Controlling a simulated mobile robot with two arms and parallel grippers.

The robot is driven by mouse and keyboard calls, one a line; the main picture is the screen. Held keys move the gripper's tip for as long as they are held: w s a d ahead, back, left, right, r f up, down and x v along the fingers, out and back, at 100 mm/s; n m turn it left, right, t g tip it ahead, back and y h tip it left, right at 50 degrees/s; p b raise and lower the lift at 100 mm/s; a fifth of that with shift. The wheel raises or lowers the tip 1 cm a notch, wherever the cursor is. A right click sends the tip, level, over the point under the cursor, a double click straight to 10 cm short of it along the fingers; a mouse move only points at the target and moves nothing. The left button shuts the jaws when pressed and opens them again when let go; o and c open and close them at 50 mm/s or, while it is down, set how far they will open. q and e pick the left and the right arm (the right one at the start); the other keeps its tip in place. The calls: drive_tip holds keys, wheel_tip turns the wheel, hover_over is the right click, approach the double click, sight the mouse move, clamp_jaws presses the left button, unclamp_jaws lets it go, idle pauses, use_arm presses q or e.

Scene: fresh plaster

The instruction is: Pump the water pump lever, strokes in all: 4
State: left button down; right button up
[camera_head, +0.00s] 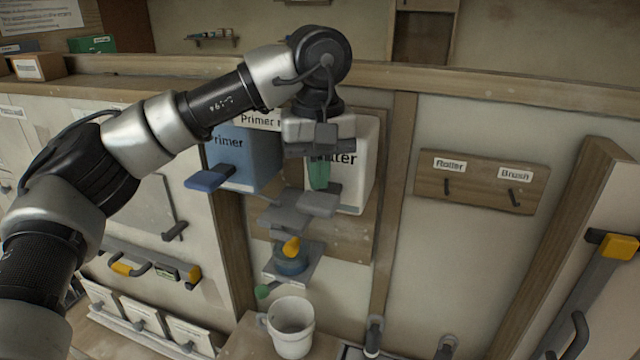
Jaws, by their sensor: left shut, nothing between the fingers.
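My left arm reaches in from the left and bends down at the middle. My left gripper (319,150) points down in front of a white box labelled in part "ller" (352,180); it is shut and empty. A green piece (318,174) shows just below it; I cannot tell whether they touch. No part is labelled as a pump. A grey bar with a yellow end (618,246) stands tilted at the right edge, well apart from the gripper; I cannot tell whether it is the pump lever. My right gripper is not in view.
A blue "Primer" box (238,160) with a blue paddle is left of the gripper. A white mug (292,328) stands lower. A hook board (482,182) hangs right; the wall below it is mostly clear.

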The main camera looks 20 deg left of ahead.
sight(318, 200)
use_arm(q)
drive_tip(key=shift+f, duration=0.15)
idle(0.4)
drive_tip(key=shift+f+b, duration=1.7)
drive_tip(key=shift+f, duration=0.5)
drive_tip(key=shift+r+p, duration=1.9)
drive_tip(key=shift+r, duration=0.5)
drive_tip(key=shift+f, duration=0.15)
drive_tip(key=shift+f+b, duration=1.65)
drive_tip(key=shift+f, duration=0.55)
drive_tip(key=shift+r, duration=0.1)
wheel_tip(318, 200, up, 4)
drive_tip(key=p, duration=0.3)
drive_tip(key=shift+r+p, duration=0.25)
drive_tip(key=shift+p, duration=0.1)
